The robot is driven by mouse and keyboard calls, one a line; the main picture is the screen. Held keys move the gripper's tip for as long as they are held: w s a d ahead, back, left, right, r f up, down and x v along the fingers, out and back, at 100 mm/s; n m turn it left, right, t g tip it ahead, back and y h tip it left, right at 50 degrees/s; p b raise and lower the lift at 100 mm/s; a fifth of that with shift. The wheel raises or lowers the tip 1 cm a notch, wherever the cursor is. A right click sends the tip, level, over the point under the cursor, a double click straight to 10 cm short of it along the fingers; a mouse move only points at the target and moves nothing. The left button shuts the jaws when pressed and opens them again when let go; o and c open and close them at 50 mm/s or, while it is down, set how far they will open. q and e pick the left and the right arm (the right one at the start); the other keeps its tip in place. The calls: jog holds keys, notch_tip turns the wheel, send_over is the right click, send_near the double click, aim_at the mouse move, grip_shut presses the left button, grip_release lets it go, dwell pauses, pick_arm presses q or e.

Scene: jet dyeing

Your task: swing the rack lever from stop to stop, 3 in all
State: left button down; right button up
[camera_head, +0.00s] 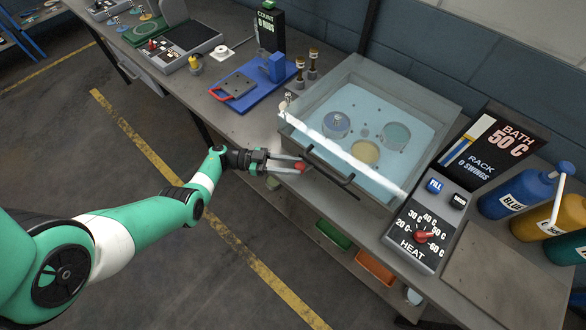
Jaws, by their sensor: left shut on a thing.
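The rack lever's red knob (300,166) is at the front left corner of the bath, beside a dark bar. My left gripper (288,163) reaches in from the left and is shut on this knob. Most of the lever itself is hidden or too small to make out. The glass-walled bath (425,100) holds pale blue water with several round pots in it. The dark display (490,145) behind the control panel reads bath 50 C and rack 0 swings. My right gripper is not in view.
A heat panel (425,225) with a red dial stands right of the bath, before blue, yellow and green bottles (515,192). A blue tray (255,85) lies left of the bath. A dark handle (330,170) crosses the bath's front. Floor before the bench is clear.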

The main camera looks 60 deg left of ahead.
pick_arm(q)
jog(key=shift+r, duration=0.1)
jog(key=c, duration=0.5)
grip_release()
jog(key=b+v, duration=0.1)
jog(key=v, duration=1)
jog(key=shift+s+a, duration=0.2)
jog(key=shift+s, duration=0.05)
jog(key=shift+c, duration=0.3)
